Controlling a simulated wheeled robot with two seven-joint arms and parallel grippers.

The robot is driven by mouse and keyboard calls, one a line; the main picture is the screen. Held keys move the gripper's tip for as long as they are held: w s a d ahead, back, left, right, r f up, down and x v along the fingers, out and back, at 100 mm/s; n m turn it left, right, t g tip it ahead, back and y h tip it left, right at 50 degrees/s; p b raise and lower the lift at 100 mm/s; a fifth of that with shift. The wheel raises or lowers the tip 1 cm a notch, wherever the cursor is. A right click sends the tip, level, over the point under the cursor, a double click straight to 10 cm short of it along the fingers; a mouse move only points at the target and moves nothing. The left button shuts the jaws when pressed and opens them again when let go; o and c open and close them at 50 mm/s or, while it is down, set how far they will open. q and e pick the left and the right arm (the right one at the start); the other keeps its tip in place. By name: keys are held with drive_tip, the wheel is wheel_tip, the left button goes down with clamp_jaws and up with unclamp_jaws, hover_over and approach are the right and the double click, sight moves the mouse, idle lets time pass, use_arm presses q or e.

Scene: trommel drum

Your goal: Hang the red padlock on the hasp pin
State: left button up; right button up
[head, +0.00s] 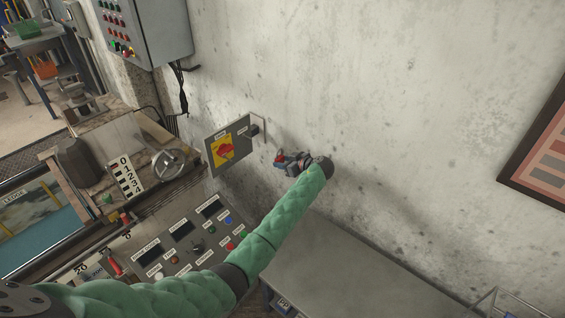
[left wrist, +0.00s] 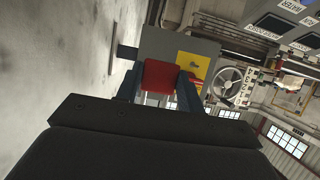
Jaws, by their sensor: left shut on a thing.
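My left gripper (head: 284,160) is shut on the red padlock (head: 279,157) in front of the bare wall. A grey switch box (head: 214,157) with a yellow plate and red rotary switch (head: 222,149) is left of the gripper. A dark block with a thin bracket (head: 257,127) sticks out at the box's upper right, apart from the padlock; the hasp pin is too small to tell there. My right gripper is not in view.
A control console (head: 185,250) with buttons and a handwheel (head: 165,165) stand at the left. A grey table top (head: 340,275) lies below my left arm. A grey button cabinet (head: 150,30) hangs upper left. The wall right of the gripper is clear up to a framed picture (head: 540,150).

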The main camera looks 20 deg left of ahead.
use_arm(q)
drive_tip(key=shift+s+d+b, duration=0.15)
drive_tip(key=shift+s+d, duration=0.1)
drive_tip(key=shift+d, duration=0.4)
drive_tip(key=shift+s+d+b, duration=0.1)
drive_tip(key=shift+s+d, duration=0.2)
drive_tip(key=shift+d, duration=0.35)
drive_tip(key=shift+s+d+b, duration=0.15)
drive_tip(key=shift+s+d, duration=0.1)
drive_tip(key=shift+d, duration=0.4)
drive_tip(key=shift+s+d+b, duration=0.25)
drive_tip(key=shift+s+d, duration=0.1)
drive_tip(key=shift+d, duration=0.5)
drive_tip(key=shift+s+d+b, duration=0.2)
drive_tip(key=shift+s+d, duration=0.2)
drive_tip(key=shift+d, duration=0.5)
drive_tip(key=shift+s+d+b, duration=0.25)
drive_tip(key=shift+s+d, duration=0.1)
drive_tip(key=shift+d, duration=0.5)
drive_tip(key=shift+a, duration=0.1)
